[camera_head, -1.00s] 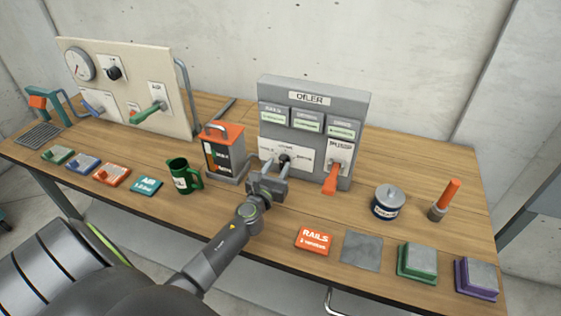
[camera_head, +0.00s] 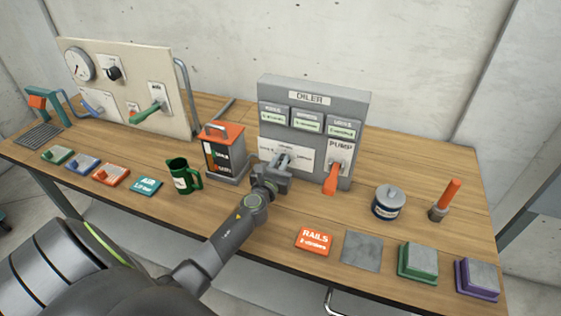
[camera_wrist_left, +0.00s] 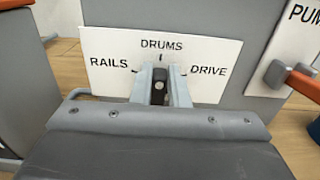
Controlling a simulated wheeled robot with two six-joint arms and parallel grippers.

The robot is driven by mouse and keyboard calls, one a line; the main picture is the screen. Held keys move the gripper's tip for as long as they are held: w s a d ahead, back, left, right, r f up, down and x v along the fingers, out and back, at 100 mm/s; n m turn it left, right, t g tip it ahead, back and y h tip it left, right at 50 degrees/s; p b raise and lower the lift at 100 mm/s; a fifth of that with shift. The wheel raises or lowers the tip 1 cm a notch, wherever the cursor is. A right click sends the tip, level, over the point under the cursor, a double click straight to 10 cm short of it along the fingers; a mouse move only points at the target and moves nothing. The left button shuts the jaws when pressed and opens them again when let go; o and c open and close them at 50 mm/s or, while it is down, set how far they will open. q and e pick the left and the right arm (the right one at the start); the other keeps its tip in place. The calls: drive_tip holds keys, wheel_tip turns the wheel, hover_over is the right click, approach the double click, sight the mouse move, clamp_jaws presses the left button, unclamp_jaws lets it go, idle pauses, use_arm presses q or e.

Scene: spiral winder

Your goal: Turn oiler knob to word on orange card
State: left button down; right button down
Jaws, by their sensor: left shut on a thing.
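The grey oiler box (camera_head: 312,88) stands at the back of the bench. Its white dial plate (camera_wrist_left: 112,48) reads RAILS on the left, DRUMS on top and DRIVE on the right. The black oiler knob (camera_wrist_left: 159,86) is between the fingers of my left gripper (camera_head: 283,160), which is shut on it. The fingers hide its sides; it looks upright, toward the DRUMS mark. The orange card (camera_head: 314,240) lies flat at the bench front and reads RAILS, with a smaller line below. My right gripper is not in view.
The orange PUMP lever (camera_head: 331,178) sticks out just right of the knob. An orange-topped can (camera_head: 223,153) and a green mug (camera_head: 181,179) stand to the left. A lidded pot (camera_head: 388,203) stands to the right.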

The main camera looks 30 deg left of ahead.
use_arm(q)
drive_tip(key=n, duration=0.2)
drive_tip(key=n+b, duration=0.1)
drive_tip(key=shift+s+a+f+n, duration=0.1)
drive_tip(key=shift+a+f+n, duration=0.1)
drive_tip(key=shift+a+n, duration=0.2)
drive_tip(key=n+b, duration=0.1)
drive_tip(key=n, duration=0.1)
drive_tip(key=n+b, duration=0.1)
drive_tip(key=shift+s+a+f+n, duration=0.1)
drive_tip(key=shift+a+f+n, duration=0.1)
drive_tip(key=shift+a+n, duration=0.15)
drive_tip(key=n, duration=0.1)
drive_tip(key=n+b, duration=0.1)
drive_tip(key=n, duration=0.1)
drive_tip(key=n+b, duration=0.1)
drive_tip(key=shift+a+f, duration=0.25)
drive_tip(key=shift+f, duration=0.1)
drive_tip(key=shift+s+a+f+n+b, duration=0.1)
drive_tip(key=shift+n+b, duration=0.55)
drive_tip(key=shift+n, duration=0.9)
drive_tip(key=c, duration=1.4)
unclamp_jaws()
drive_tip(key=shift+c, duration=0.2)
drive_tip(key=shift+o, duration=0.2)
